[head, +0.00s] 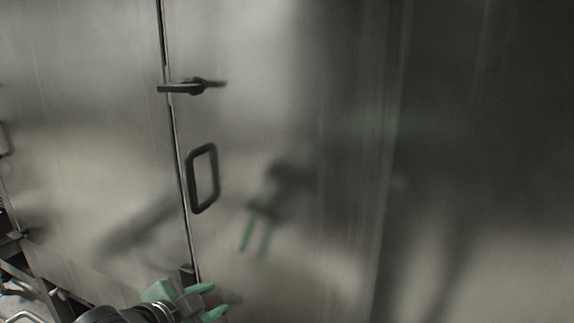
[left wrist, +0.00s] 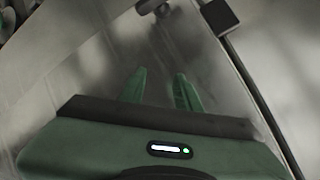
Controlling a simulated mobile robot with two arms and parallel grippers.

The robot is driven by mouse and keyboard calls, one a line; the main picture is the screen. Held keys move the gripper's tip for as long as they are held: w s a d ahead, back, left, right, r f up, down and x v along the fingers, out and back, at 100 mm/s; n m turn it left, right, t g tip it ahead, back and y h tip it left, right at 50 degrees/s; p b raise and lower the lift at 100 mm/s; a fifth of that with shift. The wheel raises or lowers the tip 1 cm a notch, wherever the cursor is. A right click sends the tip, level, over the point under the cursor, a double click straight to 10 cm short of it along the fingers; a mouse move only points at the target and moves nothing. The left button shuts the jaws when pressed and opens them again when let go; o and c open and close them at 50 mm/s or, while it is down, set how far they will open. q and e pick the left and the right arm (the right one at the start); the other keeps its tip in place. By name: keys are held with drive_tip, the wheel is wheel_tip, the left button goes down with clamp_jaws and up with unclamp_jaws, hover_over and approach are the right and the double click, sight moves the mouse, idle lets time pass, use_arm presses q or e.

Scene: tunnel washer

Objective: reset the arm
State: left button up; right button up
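My left gripper (head: 212,300) shows at the bottom of the head view, close in front of the steel washer panel (head: 290,120). Its two green fingers are apart with nothing between them. In the left wrist view the left gripper (left wrist: 160,88) also shows its green fingers apart and empty, with the metal surface behind them. A blurred reflection of a green gripper shows in the panel in the head view. My right gripper is in neither view, apart from what the reflection may show.
A dark lever latch (head: 190,87) sits across the vertical seam between the panels. Below it is a dark loop handle (head: 202,178), just right of the seam. Dark frame parts (head: 20,265) stand at the lower left. The panel on the right is bare.

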use_arm(q)
drive_tip(key=s+a+f+n+g+y, duration=0.1)
drive_tip(key=s+a+f+n+g, duration=0.15)
drive_tip(key=s+f, duration=0.6)
drive_tip(key=s+a+f+n+g+y, duration=0.2)
drive_tip(key=s+f+n, duration=0.2)
drive_tip(key=s+f, duration=0.45)
drive_tip(key=s+a+f+n+g+y, duration=0.1)
drive_tip(key=s+a+f+n+g, duration=0.2)
drive_tip(key=s+f, duration=0.55)
wheel_tip(320, 180, down, 29)
drive_tip(key=s+d+g, duration=0.1)
drive_tip(key=s+g, duration=0.1)
drive_tip(key=s, duration=0.1)
drive_tip(key=s+a+f, duration=0.2)
drive_tip(key=s+f, duration=1.2)
drive_tip(key=s, duration=0.1)
drive_tip(key=shift+s+a+g, duration=0.2)
drive_tip(key=shift+a+g, duration=0.15)
drive_tip(key=shift+f, duration=0.1)
